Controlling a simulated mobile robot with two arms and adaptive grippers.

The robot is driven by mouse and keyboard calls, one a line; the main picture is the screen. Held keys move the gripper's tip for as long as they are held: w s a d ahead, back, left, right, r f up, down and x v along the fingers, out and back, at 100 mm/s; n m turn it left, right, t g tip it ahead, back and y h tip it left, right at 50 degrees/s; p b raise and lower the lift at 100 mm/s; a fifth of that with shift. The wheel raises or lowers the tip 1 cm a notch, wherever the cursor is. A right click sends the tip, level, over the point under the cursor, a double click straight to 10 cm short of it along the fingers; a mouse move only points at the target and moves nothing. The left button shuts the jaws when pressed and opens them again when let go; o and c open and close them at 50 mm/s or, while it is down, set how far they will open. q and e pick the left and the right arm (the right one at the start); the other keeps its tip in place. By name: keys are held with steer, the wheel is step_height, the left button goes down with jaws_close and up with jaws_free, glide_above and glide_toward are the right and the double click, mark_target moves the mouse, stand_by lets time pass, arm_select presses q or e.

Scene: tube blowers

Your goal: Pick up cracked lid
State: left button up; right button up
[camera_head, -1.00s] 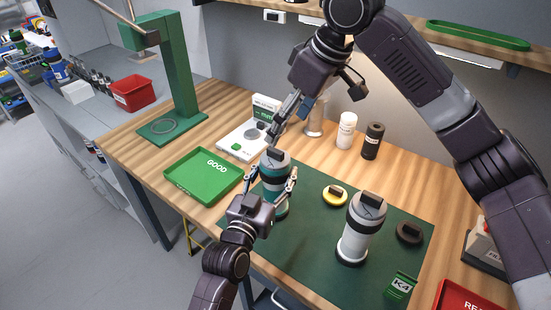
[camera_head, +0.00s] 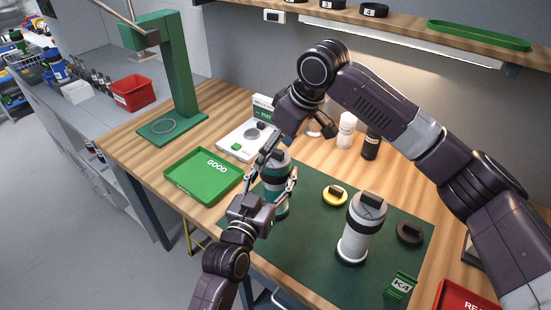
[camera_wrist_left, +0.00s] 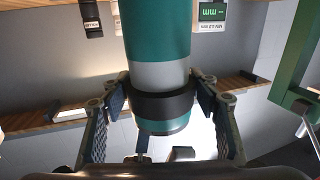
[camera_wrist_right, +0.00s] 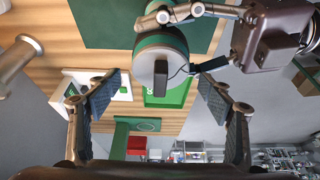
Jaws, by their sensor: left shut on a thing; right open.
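A teal and grey canister (camera_head: 275,185) stands upright on the dark green mat. My left gripper (camera_head: 272,182) is shut around it, and the left wrist view shows the fingers on both sides of its black band (camera_wrist_left: 162,104). In the right wrist view its grey round lid (camera_wrist_right: 160,68) has a black raised grip (camera_wrist_right: 160,76). A thin dark line runs right of the grip; I cannot tell whether it is a crack. My right gripper (camera_head: 262,160) is open just above the lid, its fingers apart on either side in the right wrist view (camera_wrist_right: 158,88).
A white and grey canister (camera_head: 358,230), a yellow lid (camera_head: 335,195) and a dark lid (camera_head: 409,233) are on the mat. The green GOOD tray (camera_head: 203,175) lies left. A red tray (camera_head: 465,298) is at front right. White and black bottles stand behind.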

mark_target(276, 150)
steer(key=c, duration=1.3)
steer(key=shift+o, duration=0.2)
step_height(276, 150, up, 10)
steer(key=shift+r, duration=0.1)
arm_select(q)
steer(key=o, duration=1.4)
